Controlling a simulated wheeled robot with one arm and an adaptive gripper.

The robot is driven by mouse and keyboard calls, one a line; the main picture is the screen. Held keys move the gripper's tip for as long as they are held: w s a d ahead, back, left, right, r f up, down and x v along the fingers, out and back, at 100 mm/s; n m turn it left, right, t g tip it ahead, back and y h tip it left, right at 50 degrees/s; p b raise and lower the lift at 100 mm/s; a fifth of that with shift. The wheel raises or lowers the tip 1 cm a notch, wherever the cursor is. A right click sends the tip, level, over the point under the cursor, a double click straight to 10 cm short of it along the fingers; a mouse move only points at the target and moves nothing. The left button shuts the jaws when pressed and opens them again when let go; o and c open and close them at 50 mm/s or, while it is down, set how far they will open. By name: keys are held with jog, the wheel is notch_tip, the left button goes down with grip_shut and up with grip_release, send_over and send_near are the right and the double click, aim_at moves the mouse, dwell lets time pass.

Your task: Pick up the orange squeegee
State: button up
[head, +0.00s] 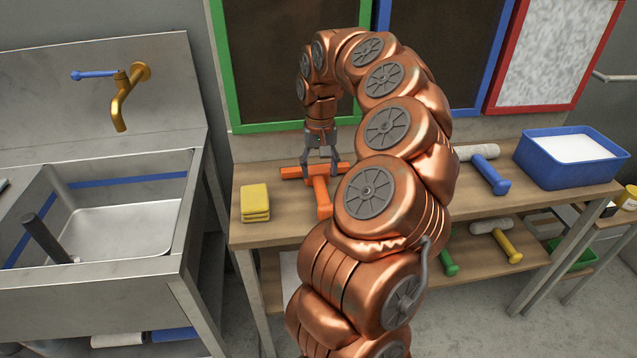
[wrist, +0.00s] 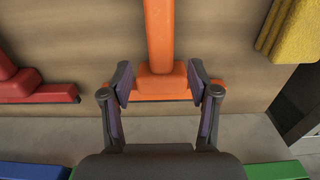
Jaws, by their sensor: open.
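The orange squeegee (head: 321,197) lies on the wooden bench in the head view, its handle pointing toward me and its crossbar running left to right. It also shows in the wrist view (wrist: 159,40), with the handle running up the picture. My gripper (head: 321,153) is open and points down over the crossbar. In the wrist view my gripper (wrist: 159,83) has one finger on each side of the squeegee's middle block, where handle and crossbar meet. Gaps show between fingers and block; whether the fingers touch the crossbar I cannot tell. Part of the crossbar is hidden behind the fingers.
A stack of yellow sponges (head: 255,203) stands left of the squeegee. A red tool (wrist: 35,88) lies on its other side. A blue-handled roller (head: 488,172) and a blue tub (head: 570,158) stand farther right. Green, blue and red frames rise behind the bench (head: 245,228).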

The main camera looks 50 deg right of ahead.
aim_at(319, 180)
jog(key=shift+w+f, duration=0.1)
jog(key=shift+f, duration=2.2)
jog(key=shift+c, duration=0.3)
grip_shut()
